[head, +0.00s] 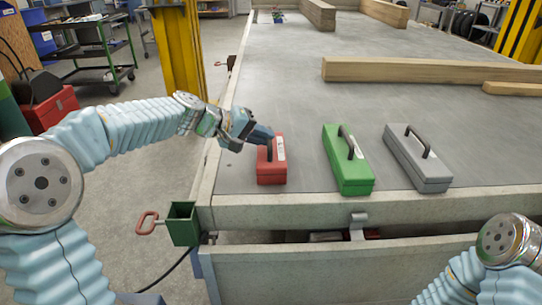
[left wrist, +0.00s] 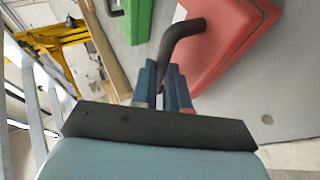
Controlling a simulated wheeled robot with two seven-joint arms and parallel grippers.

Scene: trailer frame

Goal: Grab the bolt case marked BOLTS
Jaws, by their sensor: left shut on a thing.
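A red case (head: 271,171) with a black handle and a pale label lies near the left front corner of the grey trailer bed. My left gripper (head: 262,136) is at its handle. In the left wrist view the two blue fingers (left wrist: 163,88) are shut around the black handle (left wrist: 176,42), with the red case (left wrist: 225,45) beside them. A green case (head: 349,170) and a grey case (head: 420,165), each with a black handle and a label, lie to the right. The label lettering is too small to read. My right gripper is out of view.
The trailer bed (head: 290,80) has a raised edge along its left and front sides. Wooden beams (head: 420,70) lie behind the cases. A yellow post (head: 178,55) stands left of the trailer.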

